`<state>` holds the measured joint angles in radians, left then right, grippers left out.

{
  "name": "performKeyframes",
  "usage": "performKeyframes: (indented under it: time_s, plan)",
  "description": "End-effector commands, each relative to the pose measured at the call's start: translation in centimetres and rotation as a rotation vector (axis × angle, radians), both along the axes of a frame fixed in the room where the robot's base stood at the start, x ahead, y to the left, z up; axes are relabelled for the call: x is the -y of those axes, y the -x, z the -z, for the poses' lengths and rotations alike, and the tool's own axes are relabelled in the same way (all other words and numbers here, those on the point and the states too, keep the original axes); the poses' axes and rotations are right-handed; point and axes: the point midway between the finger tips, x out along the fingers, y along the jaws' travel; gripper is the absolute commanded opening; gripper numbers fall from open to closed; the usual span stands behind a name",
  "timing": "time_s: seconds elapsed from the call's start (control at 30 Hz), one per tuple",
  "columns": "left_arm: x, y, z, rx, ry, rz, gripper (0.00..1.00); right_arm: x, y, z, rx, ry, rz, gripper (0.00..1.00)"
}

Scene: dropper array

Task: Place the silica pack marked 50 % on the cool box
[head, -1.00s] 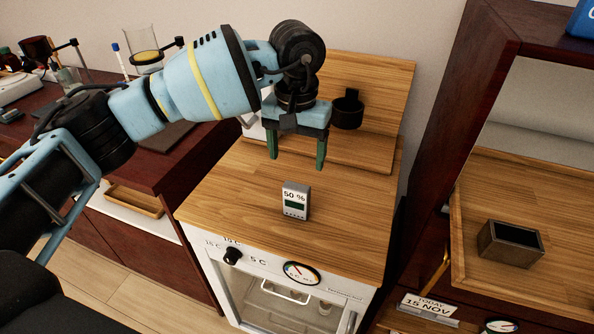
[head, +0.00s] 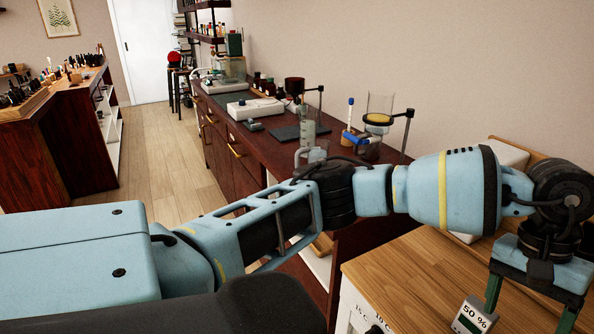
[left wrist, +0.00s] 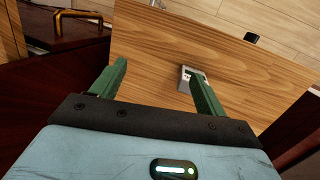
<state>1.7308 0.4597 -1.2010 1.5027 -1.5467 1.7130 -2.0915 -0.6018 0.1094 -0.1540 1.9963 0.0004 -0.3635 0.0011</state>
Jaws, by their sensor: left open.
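The silica pack marked 50 % (head: 474,315) stands on the wooden top of the cool box (head: 420,275), at the lower right of the head view. In the left wrist view the pack (left wrist: 186,77) shows partly behind one green finger, on the wooden top (left wrist: 150,50). My left gripper (head: 530,310) hangs over the cool box top with its two green fingers apart. It also shows in the left wrist view (left wrist: 158,80), open and empty, with the pack beyond the right finger. The right gripper is not in view.
A dark red bench (head: 262,150) with glassware, a white device (head: 256,108) and bottles runs along the wall beside the cool box. Another bench (head: 60,145) stands at the far left. Open wooden floor (head: 170,150) lies between them.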

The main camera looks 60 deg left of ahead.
Motion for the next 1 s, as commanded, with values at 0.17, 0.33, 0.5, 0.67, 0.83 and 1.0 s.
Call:
performKeyframes:
  time_s: [0.17,0.33,0.5,0.67,0.83,1.0]
  plan:
    - [8.1,6.6,4.3,-0.299,0.330,-0.143,0.74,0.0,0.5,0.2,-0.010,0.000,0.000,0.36]
    - [13.5,12.0,4.1,-0.661,0.597,-0.344,0.74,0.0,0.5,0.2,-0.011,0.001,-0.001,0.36]
    - [16.2,15.3,1.9,-1.088,0.798,-0.576,0.74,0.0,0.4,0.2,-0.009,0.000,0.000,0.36]
    - [16.3,16.0,-0.1,-1.542,0.924,-0.809,0.74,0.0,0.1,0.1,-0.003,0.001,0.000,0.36]
    - [14.1,14.3,0.1,-2.066,0.987,-1.074,0.74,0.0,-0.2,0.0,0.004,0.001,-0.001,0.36]
    - [10.2,11.9,4.9,-2.629,0.976,-1.354,0.74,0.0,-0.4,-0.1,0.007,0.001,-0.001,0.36]
